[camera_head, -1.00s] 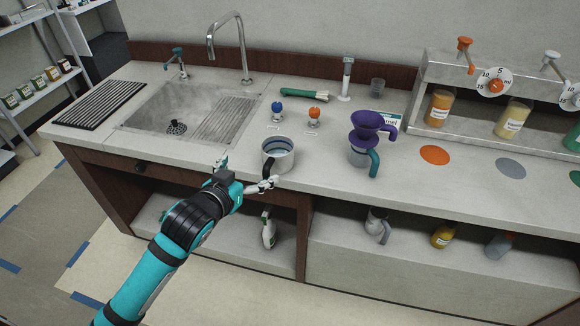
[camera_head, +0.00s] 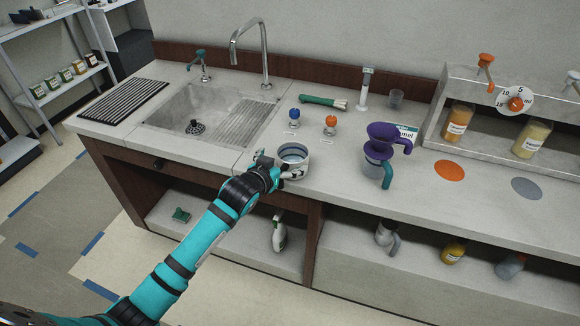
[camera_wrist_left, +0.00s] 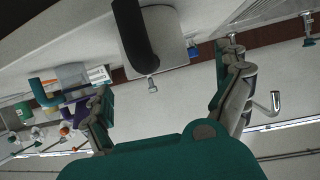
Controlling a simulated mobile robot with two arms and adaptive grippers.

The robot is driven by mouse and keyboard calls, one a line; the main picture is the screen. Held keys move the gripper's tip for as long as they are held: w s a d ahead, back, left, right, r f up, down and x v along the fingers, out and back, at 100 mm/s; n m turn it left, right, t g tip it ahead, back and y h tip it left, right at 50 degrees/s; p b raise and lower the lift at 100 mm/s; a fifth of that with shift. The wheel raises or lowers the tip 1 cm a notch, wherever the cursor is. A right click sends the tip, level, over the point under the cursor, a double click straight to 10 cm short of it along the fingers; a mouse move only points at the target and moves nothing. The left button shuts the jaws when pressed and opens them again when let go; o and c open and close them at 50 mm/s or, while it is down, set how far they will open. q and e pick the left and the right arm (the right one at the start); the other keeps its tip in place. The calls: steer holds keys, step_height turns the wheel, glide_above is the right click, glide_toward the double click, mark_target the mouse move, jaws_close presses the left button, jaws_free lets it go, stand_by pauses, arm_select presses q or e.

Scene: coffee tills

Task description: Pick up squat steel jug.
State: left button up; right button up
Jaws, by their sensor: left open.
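The squat steel jug (camera_head: 304,160) stands upright on the counter near its front edge. In the left wrist view its pale body (camera_wrist_left: 174,38) and black handle (camera_wrist_left: 130,35) show large at the top middle. My left gripper (camera_head: 280,168) is at the jug's near left side, in front of the handle side, and covers part of the jug in the head view. In the left wrist view the open fingers (camera_wrist_left: 167,95) are spread wide, with the jug and its handle ahead of the gap between them. I cannot tell whether a finger touches the jug. My right gripper is not in view.
A purple dripper on a teal-handled vessel (camera_head: 377,170) stands to the right. Blue (camera_head: 294,114) and orange (camera_head: 331,120) knobbed tools are behind the jug. The sink (camera_head: 205,120) lies to the left. Another jug (camera_head: 386,234) is on the shelf below.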

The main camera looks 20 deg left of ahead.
mark_target(290, 158)
arm_select(q)
steer(key=x, duration=0.5)
steer(key=shift+d+p, duration=0.35)
steer(key=shift+p, duration=0.05)
steer(key=shift+s, duration=0.1)
steer(key=c, duration=1.3)
steer(key=shift+c, duration=0.4)
steer(key=shift+r, duration=0.15)
